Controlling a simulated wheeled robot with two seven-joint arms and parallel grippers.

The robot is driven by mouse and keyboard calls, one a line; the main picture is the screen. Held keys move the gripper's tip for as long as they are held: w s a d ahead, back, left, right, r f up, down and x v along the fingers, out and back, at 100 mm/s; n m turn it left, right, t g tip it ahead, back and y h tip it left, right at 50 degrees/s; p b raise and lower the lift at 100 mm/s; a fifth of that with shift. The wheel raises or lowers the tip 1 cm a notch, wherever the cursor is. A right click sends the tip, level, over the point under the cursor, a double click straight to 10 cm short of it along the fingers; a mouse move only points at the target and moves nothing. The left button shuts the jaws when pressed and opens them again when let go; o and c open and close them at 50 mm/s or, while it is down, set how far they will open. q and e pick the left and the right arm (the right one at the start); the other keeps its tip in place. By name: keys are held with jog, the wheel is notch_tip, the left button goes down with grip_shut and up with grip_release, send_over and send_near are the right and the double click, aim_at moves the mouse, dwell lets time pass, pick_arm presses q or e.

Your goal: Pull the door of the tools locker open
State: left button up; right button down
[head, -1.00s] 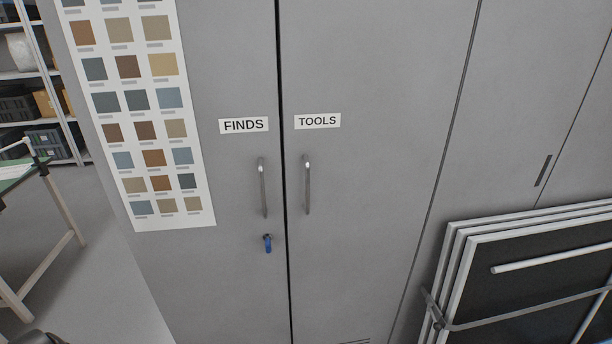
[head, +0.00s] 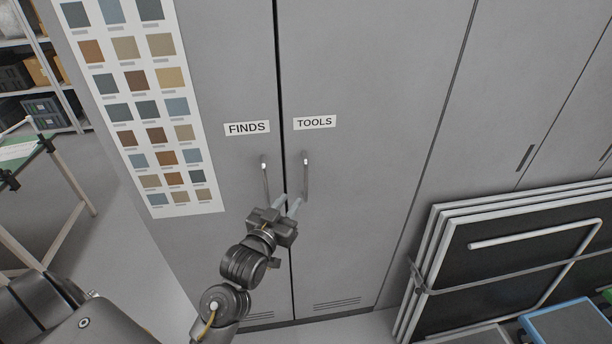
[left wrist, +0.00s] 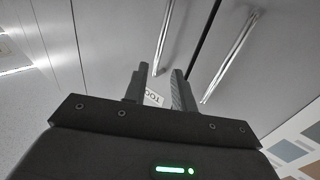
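The tools locker door (head: 350,200) is grey, labelled TOOLS, and stands shut. Its upright bar handle (head: 306,175) is beside the door seam; the FINDS handle (head: 265,180) is left of the seam. My left gripper (head: 289,201) is open and empty, its fingertips close to the lower end of the TOOLS handle. In the left wrist view, the TOOLS handle (left wrist: 163,38) lines up with the gap between the fingers (left wrist: 160,80), and the FINDS handle (left wrist: 232,52) is outside them. Whether a finger touches the handle I cannot tell. My right gripper is out of view.
A colour chart (head: 141,105) hangs on the FINDS side. Strapped framed panels (head: 500,255) lean at the right, with a blue-edged box (head: 565,325) below them. A green-topped table (head: 22,158) stands at the left. Floor shows between table and lockers.

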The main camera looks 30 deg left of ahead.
aim_at(305, 181)
pick_arm(q)
jog(key=w+p, duration=0.1)
jog(key=w, duration=0.2)
jog(key=w+p, duration=0.1)
jog(key=w, duration=0.2)
jog(key=w+p, duration=0.1)
jog(key=w, duration=0.2)
jog(key=shift+w+a, duration=0.25)
jog(key=shift+w, duration=0.05)
jog(key=shift+w+f, duration=0.1)
jog(key=shift+w, duration=0.5)
jog(key=shift+c, duration=0.5)
grip_shut()
